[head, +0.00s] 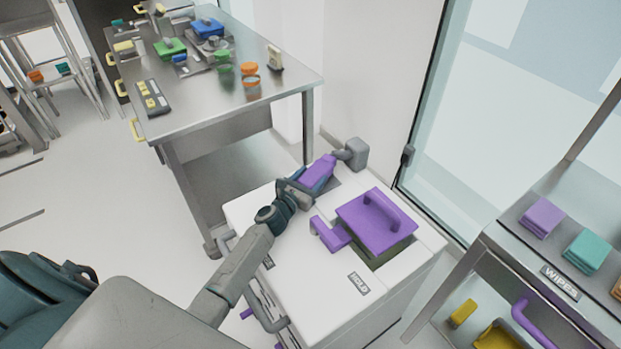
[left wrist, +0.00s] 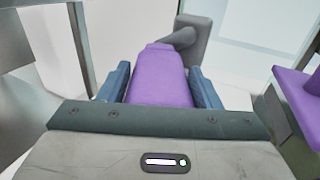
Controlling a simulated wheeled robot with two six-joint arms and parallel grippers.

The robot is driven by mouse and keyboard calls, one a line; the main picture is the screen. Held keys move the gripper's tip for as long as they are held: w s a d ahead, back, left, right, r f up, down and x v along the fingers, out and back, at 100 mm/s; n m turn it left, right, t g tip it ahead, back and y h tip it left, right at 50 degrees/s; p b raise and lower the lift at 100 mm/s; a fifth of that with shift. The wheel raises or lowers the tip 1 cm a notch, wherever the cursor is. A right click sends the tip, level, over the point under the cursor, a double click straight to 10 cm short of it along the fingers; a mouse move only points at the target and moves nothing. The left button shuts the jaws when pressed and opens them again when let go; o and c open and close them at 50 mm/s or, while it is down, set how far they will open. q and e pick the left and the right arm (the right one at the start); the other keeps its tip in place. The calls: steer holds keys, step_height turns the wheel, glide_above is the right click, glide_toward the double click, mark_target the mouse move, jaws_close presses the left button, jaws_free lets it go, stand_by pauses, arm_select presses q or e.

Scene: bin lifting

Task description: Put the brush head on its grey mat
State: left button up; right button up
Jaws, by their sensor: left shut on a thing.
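My left gripper (head: 306,182) is over the far part of the white cabinet top. A dark grey flat patch (head: 331,187), which looks like the grey mat, shows beside and under the brush head. It is mostly hidden by the gripper and brush head. I cannot tell whether the brush head touches it. My right gripper is not in view.
A purple lid with a handle (head: 365,225) sits to the right on the white cabinet (head: 300,290). A steel table (head: 205,115) stands behind left, a shelf with wipes (head: 560,285) at right.

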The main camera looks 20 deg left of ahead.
arm_select(q)
steer(key=o, duration=1.1)
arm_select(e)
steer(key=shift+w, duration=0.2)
arm_select(q)
steer(key=shift+r+p, duration=0.2)
steer(key=shift+p, duration=0.15)
steer(key=s+b, duration=0.1)
steer(key=s, duration=0.2)
steer(key=s+a, duration=0.1)
steer(key=s, duration=0.3)
steer(key=s+b, duration=0.1)
steer(key=s, duration=0.3)
steer(key=shift+a+f+b, duration=0.2)
steer(key=shift+a+b, duration=0.1)
steer(key=shift+b, duration=0.05)
steer(key=shift+s+r, duration=0.15)
steer(key=shift+s, duration=0.3)
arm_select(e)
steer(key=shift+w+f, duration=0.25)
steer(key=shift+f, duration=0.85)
